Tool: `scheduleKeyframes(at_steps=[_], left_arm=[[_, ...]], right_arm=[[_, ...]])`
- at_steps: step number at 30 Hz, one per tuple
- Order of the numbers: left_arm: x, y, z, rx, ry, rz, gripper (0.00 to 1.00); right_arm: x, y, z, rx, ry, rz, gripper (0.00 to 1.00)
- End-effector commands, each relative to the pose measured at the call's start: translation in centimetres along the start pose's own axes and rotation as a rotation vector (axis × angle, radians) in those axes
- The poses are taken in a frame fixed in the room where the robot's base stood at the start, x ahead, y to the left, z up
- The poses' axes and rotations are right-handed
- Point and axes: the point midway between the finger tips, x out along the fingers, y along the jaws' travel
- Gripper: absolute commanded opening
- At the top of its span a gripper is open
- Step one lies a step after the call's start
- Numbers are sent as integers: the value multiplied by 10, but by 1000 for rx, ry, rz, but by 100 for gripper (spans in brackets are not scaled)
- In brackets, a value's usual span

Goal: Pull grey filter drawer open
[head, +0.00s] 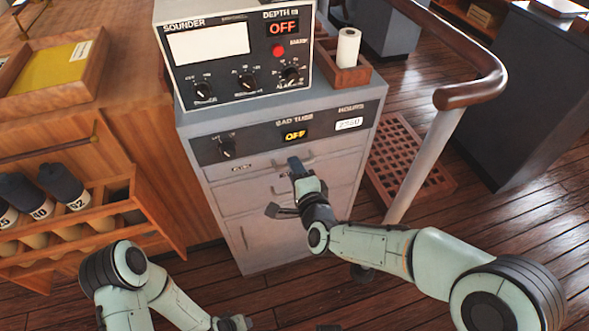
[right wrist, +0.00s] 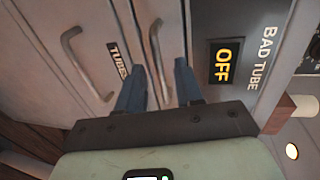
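The grey cabinet (head: 290,235) stands in the middle of the head view, its drawers apparently closed. Its top drawer front (head: 225,166) lies under the dark BAD TUBE panel (head: 262,136); I cannot read its small label. My right gripper (head: 294,163) is at this drawer's bar handle (head: 312,159). In the right wrist view, the open blue fingers (right wrist: 160,67) lie on either side of the handle (right wrist: 156,42); contact is unclear. The drawer labelled TUBES, with its own handle (right wrist: 80,62), is below. My left gripper (head: 235,323) is low in the head view, away from the cabinet.
A sounder box (head: 235,55) and a wooden holder with a white roll (head: 347,48) stand on the cabinet. A wooden rack with dark-capped tubes (head: 100,190) is at left. A handrail post (head: 425,160) and red grating (head: 400,150) are at right.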

Motion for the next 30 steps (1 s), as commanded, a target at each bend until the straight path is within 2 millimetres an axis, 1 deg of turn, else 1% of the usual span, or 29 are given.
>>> scheduleKeyframes(at_steps=[1,4,12,13,14,15,16,30], left_arm=[[1,0,-1,0,2,0,43],[1,0,-2,0,4,0,43],[1,0,-2,0,6,0,43],[1,0,-2,0,6,0,43],[1,0,-2,0,6,0,43],[1,0,-2,0,6,0,43],[1,0,-2,0,6,0,43],[1,0,-2,0,5,0,43]], right_arm=[[5,0,0,0,0,0,36],[9,0,0,0,0,0,36],[11,0,0,-1,0,0,36],[11,0,0,0,0,0,32],[11,0,0,-1,0,0,23],[11,0,0,-1,0,0,10],[11,0,0,-1,0,0,0],[10,0,0,0,0,0,0]])
